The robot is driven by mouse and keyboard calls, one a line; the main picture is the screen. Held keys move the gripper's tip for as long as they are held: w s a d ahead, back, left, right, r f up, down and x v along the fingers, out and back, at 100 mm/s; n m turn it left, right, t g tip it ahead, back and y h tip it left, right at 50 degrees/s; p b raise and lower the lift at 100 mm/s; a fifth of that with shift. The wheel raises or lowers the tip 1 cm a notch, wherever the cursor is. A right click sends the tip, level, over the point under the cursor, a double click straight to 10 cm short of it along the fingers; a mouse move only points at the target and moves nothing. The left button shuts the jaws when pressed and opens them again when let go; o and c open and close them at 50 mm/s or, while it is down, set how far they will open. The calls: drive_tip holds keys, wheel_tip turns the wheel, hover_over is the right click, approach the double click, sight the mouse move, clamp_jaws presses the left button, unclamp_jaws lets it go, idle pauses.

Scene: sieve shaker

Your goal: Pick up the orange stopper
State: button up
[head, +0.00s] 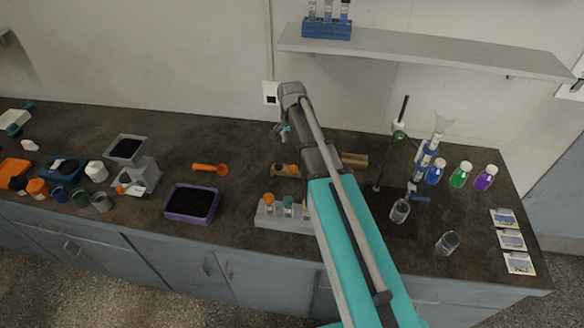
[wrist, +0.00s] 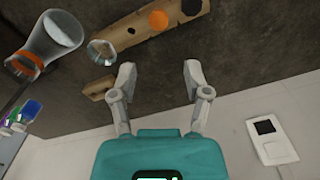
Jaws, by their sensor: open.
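The orange stopper (wrist: 158,20) is a round orange disc set in a wooden board (wrist: 130,42), near the top of the wrist view. A black stopper (wrist: 191,7) sits beside it. In the head view my gripper (head: 284,133) hangs near the back wall, behind the board.
A glass flask (wrist: 55,38) with an orange band and a clear glass piece (wrist: 101,52) are near the board. A white tube rack (head: 270,221) with coloured caps stands in front. A purple tray (head: 168,210) and an orange scoop (head: 210,168) lie left.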

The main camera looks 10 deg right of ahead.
drive_tip(key=shift+d+f, duration=0.15)
drive_tip(key=shift+d, duration=0.05)
drive_tip(key=b, duration=0.9)
hover_over(292, 168)
wheel_tip(292, 168, down, 8)
drive_tip(key=shift+s+d+f, duration=0.1)
drive_tip(key=shift+f, duration=0.1)
drive_tip(key=shift+w+f+b, duration=0.2)
drive_tip(key=shift+f+b, duration=2.2)
drive_tip(key=shift+f, duration=0.15)
drive_tip(key=c, duration=0.6)
